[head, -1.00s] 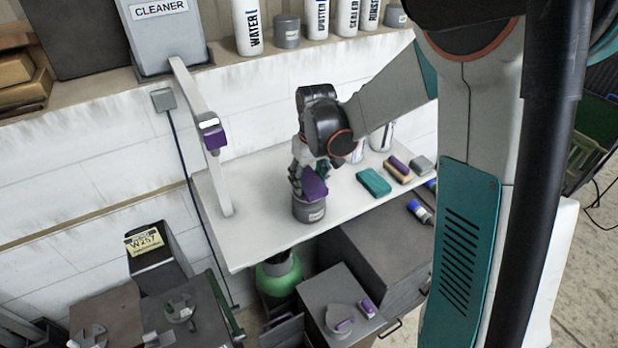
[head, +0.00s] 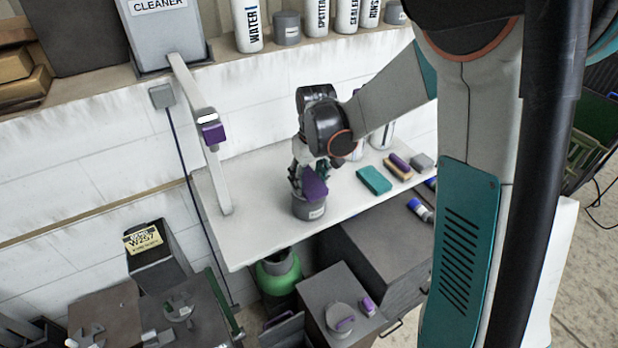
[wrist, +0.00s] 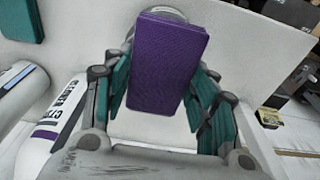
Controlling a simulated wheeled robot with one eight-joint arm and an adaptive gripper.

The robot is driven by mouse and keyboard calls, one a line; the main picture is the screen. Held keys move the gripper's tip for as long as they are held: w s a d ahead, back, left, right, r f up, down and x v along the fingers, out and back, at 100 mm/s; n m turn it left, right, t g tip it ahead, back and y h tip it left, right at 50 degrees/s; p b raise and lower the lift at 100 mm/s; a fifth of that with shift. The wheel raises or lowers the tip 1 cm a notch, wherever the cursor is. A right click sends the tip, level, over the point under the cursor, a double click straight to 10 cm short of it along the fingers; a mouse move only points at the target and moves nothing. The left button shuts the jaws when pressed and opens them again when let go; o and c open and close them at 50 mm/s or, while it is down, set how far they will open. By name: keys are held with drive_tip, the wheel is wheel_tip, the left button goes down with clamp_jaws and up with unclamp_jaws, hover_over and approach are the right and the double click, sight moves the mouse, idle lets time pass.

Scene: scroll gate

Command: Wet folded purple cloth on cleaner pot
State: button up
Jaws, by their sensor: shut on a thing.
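The folded purple cloth (head: 314,187) is held in my gripper (head: 308,178), right at the top of a small grey pot (head: 308,209) on the white bench. In the wrist view the cloth (wrist: 168,62) is a flat purple block between the teal finger pads of my gripper (wrist: 160,85). The pot's rim (wrist: 165,13) shows just behind the cloth's far end. The cloth looks to touch the pot's top, but the contact itself is hidden. The pot has a pale label that I cannot read.
A teal block (head: 374,180) and a yellow-and-purple item (head: 398,166) lie right of the pot on the bench (head: 250,235). The CLEANER container (head: 165,40) and several bottles, one WATER (head: 247,25), stand on the shelf above.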

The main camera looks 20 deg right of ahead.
sight(309, 181)
drive_tip(key=shift+f+b, duration=0.5)
drive_tip(key=shift+f, duration=0.05)
idle(0.4)
drive_tip(key=shift+r, duration=0.15)
idle(0.5)
drive_tip(key=shift+r+p, duration=1.85)
drive_tip(key=shift+r, duration=1.55)
drive_tip(key=shift+s+f, duration=0.1)
